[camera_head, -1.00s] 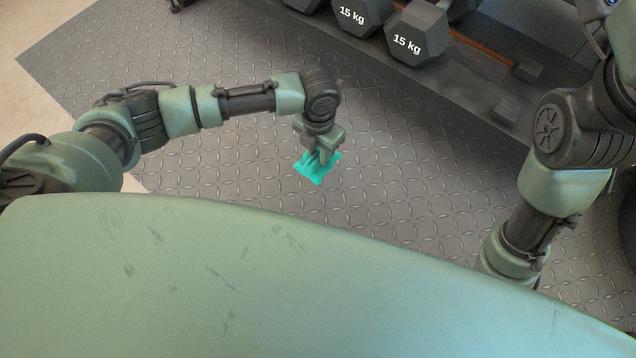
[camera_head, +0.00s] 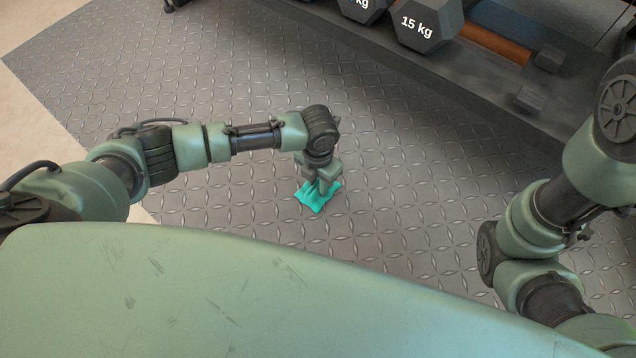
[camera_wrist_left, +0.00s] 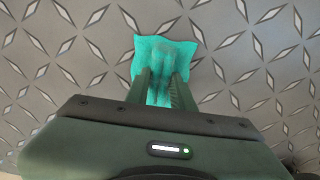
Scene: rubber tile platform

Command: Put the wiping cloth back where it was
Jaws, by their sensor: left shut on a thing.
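The wiping cloth (camera_head: 317,199) is a small crumpled teal cloth, seen against the grey floor near the middle of the head view. My left gripper (camera_head: 319,184) points down and is shut on it. In the left wrist view the cloth (camera_wrist_left: 165,52) is pinched between the two fingers of the left gripper (camera_wrist_left: 160,88) and spreads out past their tips. I cannot tell whether the cloth touches the floor. My right arm is at the right of the head view, and its gripper is not in view.
A dark rack with dumbbells marked 15 kg (camera_head: 428,25) stands along the top right. The grey diamond-patterned rubber floor (camera_head: 400,190) is clear around the cloth. A pale floor (camera_head: 30,130) lies beyond its edge at the left.

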